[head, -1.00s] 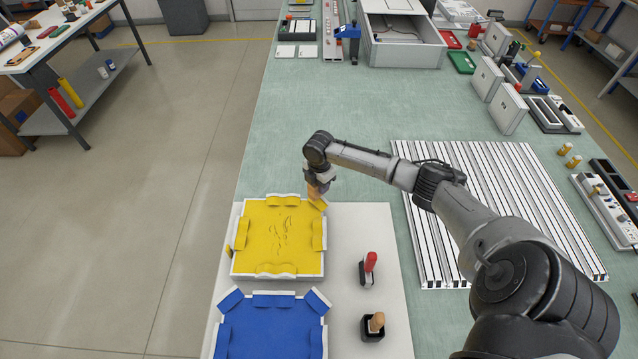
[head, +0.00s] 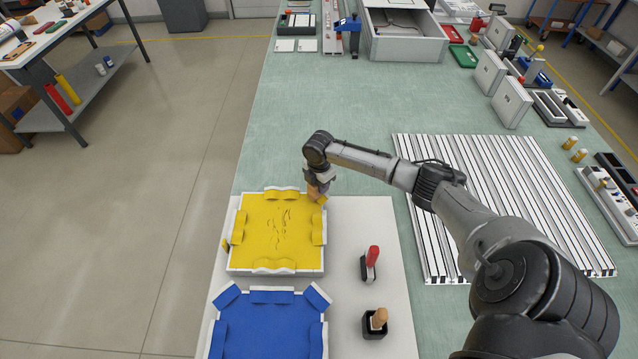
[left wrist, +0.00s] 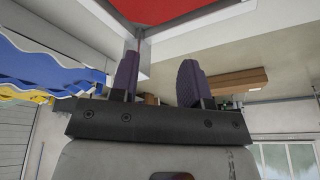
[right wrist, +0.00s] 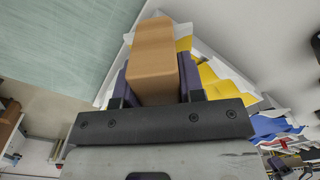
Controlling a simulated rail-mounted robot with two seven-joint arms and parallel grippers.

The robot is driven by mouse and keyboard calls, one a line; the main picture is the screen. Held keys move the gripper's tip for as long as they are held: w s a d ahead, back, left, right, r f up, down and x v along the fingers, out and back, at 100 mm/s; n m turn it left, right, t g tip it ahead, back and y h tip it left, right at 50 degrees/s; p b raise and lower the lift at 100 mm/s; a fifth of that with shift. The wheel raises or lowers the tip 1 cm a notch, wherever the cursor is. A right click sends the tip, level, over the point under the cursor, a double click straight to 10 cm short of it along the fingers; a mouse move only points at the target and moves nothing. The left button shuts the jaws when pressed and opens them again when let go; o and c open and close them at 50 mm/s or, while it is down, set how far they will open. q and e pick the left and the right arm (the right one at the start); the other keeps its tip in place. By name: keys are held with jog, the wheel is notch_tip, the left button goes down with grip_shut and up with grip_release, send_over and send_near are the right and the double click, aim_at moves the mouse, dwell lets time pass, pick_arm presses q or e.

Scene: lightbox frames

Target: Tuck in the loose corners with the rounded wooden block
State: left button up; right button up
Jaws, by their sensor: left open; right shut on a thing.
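A yellow fabric piece (head: 278,228) lies in a white-edged frame, its side flaps folded inward. My right gripper (head: 317,178) is shut on the rounded wooden block (head: 315,190) at the frame's top right corner. The block is at a small yellow corner flap (head: 322,200); whether they touch is unclear. The right wrist view shows the block (right wrist: 153,55) upright between the fingers over yellow fabric (right wrist: 212,80). My left gripper (left wrist: 158,82) is open and empty, outside the head view.
A blue fabric piece (head: 268,325) with raised corner flaps lies in front. A red-handled tool (head: 371,260) and a black holder with a wooden-topped tool (head: 375,323) stand to the right. Slotted white rails (head: 500,200) lie further right. Green bench surface (head: 340,110) is clear behind.

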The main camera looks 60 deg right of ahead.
pick_arm(q)
jog(key=shift+d+f, duration=0.1)
jog(key=shift+d, duration=0.15)
pick_arm(e)
jog(key=shift+f, duration=0.2)
pick_arm(q)
jog(key=shift+a+f+b, duration=0.15)
jog(key=shift+a+b, duration=0.05)
jog(key=shift+b, duration=0.1)
pick_arm(e)
jog(key=shift+f, duration=0.35)
pick_arm(q)
jog(key=shift+d, duration=0.2)
pick_arm(e)
jog(key=shift+f, duration=0.1)
dwell(0.7)
pick_arm(q)
jog(key=shift+a+r+p, duration=0.15)
jog(key=shift+r+p, duration=0.15)
pick_arm(e)
jog(key=shift+f, duration=0.1)
dwell(0.6)
pick_arm(q)
jog(key=shift+r, duration=0.1)
